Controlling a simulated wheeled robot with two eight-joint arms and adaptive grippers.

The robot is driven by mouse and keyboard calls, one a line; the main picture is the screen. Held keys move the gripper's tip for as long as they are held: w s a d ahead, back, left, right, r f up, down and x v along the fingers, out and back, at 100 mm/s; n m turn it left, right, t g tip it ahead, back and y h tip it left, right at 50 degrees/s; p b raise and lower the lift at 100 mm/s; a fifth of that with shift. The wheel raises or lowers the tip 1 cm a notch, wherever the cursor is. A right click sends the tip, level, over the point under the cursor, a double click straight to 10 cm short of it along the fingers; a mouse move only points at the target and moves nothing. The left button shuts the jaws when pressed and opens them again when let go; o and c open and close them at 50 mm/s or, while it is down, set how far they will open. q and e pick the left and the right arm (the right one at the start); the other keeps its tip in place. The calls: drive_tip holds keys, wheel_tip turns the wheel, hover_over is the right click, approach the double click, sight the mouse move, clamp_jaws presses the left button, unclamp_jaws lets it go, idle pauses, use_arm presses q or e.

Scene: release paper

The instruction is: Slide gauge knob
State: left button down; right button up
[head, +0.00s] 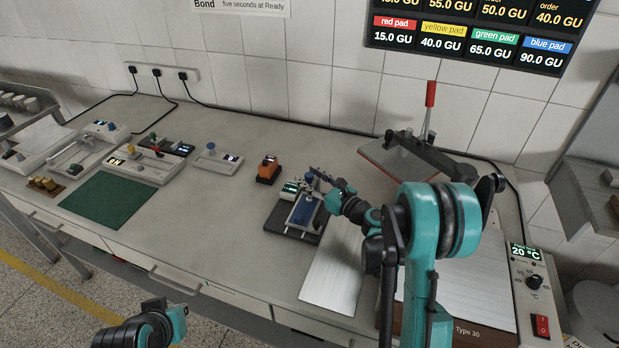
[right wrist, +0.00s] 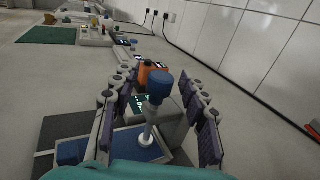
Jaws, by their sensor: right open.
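The gauge (head: 303,210) stands on a dark base at the middle of the bench, with a blue surface and a small green display. Its blue knob (right wrist: 158,86) stands upright on a pale stem in the right wrist view. In the head view the knob (head: 309,178) is small beside my fingers. My right gripper (head: 323,178) is at the top of the gauge. In the right wrist view my right gripper (right wrist: 158,105) is open, with fingers on both sides of the knob and gaps between. My left gripper (head: 130,334) is low at bottom left, and its fingers are unclear.
An orange device (head: 268,169) stands behind the gauge. A green mat (head: 104,199) and several small instruments lie at left. A metal plate (head: 334,272), a lever press with a red handle (head: 430,95) and a heater controller (head: 531,290) are at right. The bench left of the gauge is clear.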

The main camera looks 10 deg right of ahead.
drive_tip(key=v, duration=1.2)
drive_tip(key=shift+a, duration=0.1)
drive_tip(key=s+a+n+g+h, duration=0.2)
drive_tip(key=s+a+n+g, duration=0.6)
drive_tip(key=n, duration=0.5)
drive_tip(key=s+d+n+h, duration=0.1)
drive_tip(key=s+n+h, duration=0.5)
drive_tip(key=s+n, duration=0.8)
drive_tip(key=n, duration=0.3)
drive_tip(key=shift+s+d+g+h, duration=0.3)
drive_tip(key=shift+s+d+h, duration=0.05)
drive_tip(key=shift+h, duration=0.05)
